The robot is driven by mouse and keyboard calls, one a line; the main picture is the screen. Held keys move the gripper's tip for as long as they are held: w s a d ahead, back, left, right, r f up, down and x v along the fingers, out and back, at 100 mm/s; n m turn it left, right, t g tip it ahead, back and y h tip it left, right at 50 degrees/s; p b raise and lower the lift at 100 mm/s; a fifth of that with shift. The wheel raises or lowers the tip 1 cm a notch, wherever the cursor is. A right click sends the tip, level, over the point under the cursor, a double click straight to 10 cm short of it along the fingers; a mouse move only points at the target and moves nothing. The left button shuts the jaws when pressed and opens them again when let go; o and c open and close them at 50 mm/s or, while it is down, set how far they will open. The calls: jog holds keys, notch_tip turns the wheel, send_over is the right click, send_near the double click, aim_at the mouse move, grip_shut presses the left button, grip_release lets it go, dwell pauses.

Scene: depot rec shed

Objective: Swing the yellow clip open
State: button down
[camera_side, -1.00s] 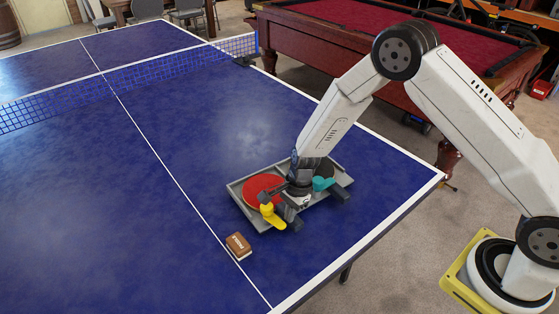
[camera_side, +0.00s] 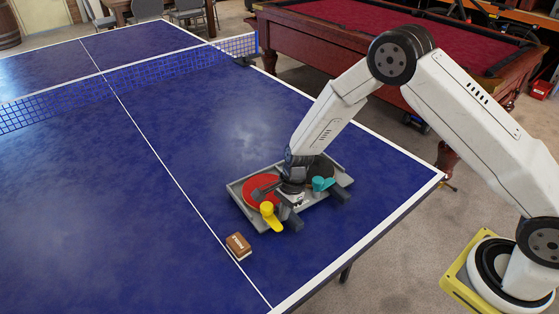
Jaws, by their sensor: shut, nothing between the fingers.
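The yellow clip (camera_side: 267,210) sits at the front edge of a grey tray (camera_side: 238,205) on the blue table. Its arm points toward the lower right, over the front rim. A red paddle (camera_side: 258,185) lies in the tray behind it.
A teal clip (camera_side: 321,184) is on the tray's right half, by a black paddle (camera_side: 320,168) partly hidden by my arm. Dark handles jut past the front rim. The table's left is clear.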

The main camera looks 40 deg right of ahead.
aim_at(296, 214)
jog(key=shift+d, duration=0.1)
jog(key=shift+s+d, duration=0.1)
jog(key=shift+d, duration=0.35)
jog(key=d, duration=0.3)
jog(key=shift+s+d, duration=0.1)
jog(key=shift+s, duration=0.1)
jog(key=v, duration=1)
jog(key=shift+s, duration=0.25)
